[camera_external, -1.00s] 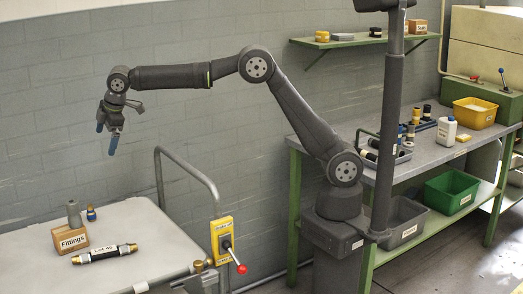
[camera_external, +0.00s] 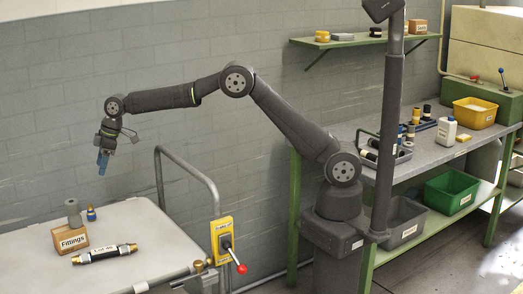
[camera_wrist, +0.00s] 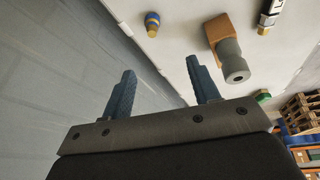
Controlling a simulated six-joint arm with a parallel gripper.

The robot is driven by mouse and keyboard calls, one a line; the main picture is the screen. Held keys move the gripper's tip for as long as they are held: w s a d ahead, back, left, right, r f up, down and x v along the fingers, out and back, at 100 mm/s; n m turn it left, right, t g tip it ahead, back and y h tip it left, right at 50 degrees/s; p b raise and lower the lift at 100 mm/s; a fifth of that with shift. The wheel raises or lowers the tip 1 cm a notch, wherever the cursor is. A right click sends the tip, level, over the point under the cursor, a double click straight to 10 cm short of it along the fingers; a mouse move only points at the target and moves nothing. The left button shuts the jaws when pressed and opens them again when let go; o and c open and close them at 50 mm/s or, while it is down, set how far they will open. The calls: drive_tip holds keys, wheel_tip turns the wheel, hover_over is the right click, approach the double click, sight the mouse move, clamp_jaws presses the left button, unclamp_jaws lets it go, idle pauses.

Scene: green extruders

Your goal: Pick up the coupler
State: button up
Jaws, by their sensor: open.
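No part is labelled coupler. A black cylinder with brass ends and a "Lot 46" label (camera_external: 105,253) lies on the pale cart top; its end shows in the wrist view (camera_wrist: 265,20). A grey stepped cylinder (camera_external: 74,212) stands at the wooden "Fittings" block (camera_external: 70,239); the wrist view shows the cylinder (camera_wrist: 236,66) with a round hole, against the block (camera_wrist: 216,30). A small blue and yellow fitting (camera_external: 91,213) stands beside them, also in the wrist view (camera_wrist: 152,22). My gripper (camera_external: 103,163) hangs above the cart's far side, open and empty, its blue fingers apart in the wrist view (camera_wrist: 161,75).
The cart (camera_external: 140,225) has much clear top and a curved grey handrail (camera_external: 187,165) on its right. A yellow control box with a red-knobbed lever (camera_external: 224,240) stands by it. The brick wall (camera_external: 60,110) is behind. A workbench (camera_external: 440,150) is far right.

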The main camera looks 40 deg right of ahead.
sight(93, 208)
drive_tip(key=shift+m+y, duration=0.3)
drive_tip(key=shift+m, duration=0.2)
drive_tip(key=x, duration=0.5)
drive_tip(key=d+x, duration=0.1)
drive_tip(key=x, duration=0.4)
drive_tip(key=w+x, duration=0.1)
drive_tip(key=x, duration=0.4)
drive_tip(key=shift+d+f, duration=0.2)
drive_tip(key=shift+f, duration=0.1)
drive_tip(key=shift+d+x, duration=0.2)
drive_tip(key=shift+x, duration=1.15)
drive_tip(key=shift+d+x, duration=0.15)
drive_tip(key=shift+x, duration=1.2)
drive_tip(key=shift+w+f, duration=0.1)
drive_tip(key=shift+w, duration=0.1)
drive_tip(key=shift+c, duration=0.4)
drive_tip(key=c, duration=1.1)
